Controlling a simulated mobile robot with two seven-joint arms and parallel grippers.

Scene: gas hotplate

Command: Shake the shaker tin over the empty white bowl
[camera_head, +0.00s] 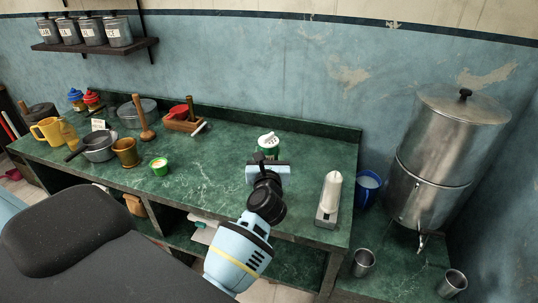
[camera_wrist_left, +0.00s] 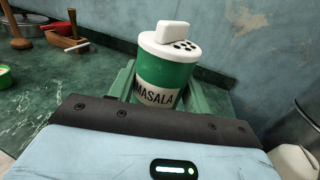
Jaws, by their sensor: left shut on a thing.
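The shaker tin is green with a white lid with dark holes and a white knob, and it is labelled MASALA. It shows in the left wrist view (camera_wrist_left: 163,73) and, partly hidden, beyond my gripper in the head view (camera_head: 267,147). My left gripper (camera_head: 268,165) is shut on the tin, with a finger on each side in the left wrist view (camera_wrist_left: 162,88). The tin stands about upright; I cannot tell whether it touches the counter. I cannot make out an empty white bowl in either view. My right gripper is not in view.
The green counter (camera_head: 215,190) is clear left of the tin. A small green cup (camera_head: 160,167), brass mortar (camera_head: 126,153) and wooden box (camera_head: 183,124) stand further left. A white-topped device (camera_head: 330,197) stands right, near a blue bucket (camera_head: 368,189) and steel urn (camera_head: 440,160).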

